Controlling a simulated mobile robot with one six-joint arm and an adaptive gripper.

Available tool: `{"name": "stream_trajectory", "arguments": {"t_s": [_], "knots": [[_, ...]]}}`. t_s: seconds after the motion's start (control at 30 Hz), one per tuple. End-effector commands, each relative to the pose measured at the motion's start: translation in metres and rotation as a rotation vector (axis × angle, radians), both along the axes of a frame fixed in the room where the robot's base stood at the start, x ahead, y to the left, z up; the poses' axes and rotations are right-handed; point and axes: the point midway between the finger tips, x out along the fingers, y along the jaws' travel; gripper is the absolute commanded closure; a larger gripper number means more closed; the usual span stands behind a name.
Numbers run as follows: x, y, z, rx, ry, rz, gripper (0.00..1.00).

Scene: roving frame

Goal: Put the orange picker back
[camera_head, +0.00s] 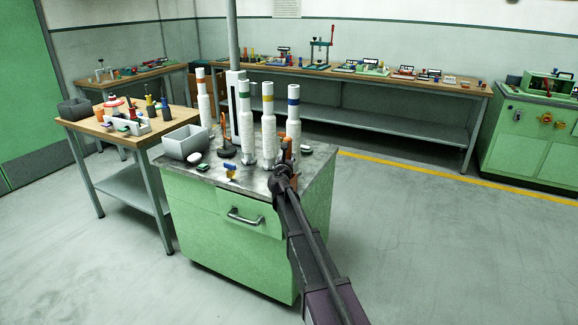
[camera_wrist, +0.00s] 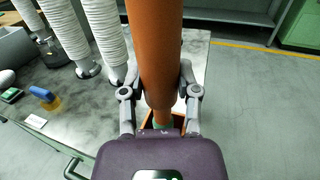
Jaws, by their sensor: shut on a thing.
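My gripper (camera_wrist: 160,92) is shut on the orange picker (camera_wrist: 155,45), a thick orange cylinder that runs up out of the top of the wrist view. Its lower end narrows to a greenish part beside a small orange-edged piece (camera_wrist: 178,119) just in front of my wrist; how these join is hidden. In the head view the picker (camera_head: 289,149) is a small upright orange-brown piece above my gripper (camera_head: 284,169), near the front right of the green cabinet's grey top (camera_head: 318,160). Whether it touches the top cannot be told.
White ribbed columns with orange (camera_head: 203,100), green (camera_head: 245,115), yellow (camera_head: 268,125) and blue (camera_head: 293,112) bands stand close behind. A grey bin (camera_head: 185,143) and a blue-and-yellow item (camera_head: 230,170) are left. A wooden-topped table (camera_head: 150,133) adjoins. Floor at right is clear.

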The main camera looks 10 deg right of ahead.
Motion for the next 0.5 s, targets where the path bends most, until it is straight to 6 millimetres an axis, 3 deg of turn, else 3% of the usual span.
{"name": "stream_trajectory", "arguments": {"t_s": [0.2,0.5], "knots": [[0.0,0.0,-0.02,0.0,0.0,0.0,1.0],[0.0,0.0,-0.022,0.0,0.0,0.0,1.0]]}}
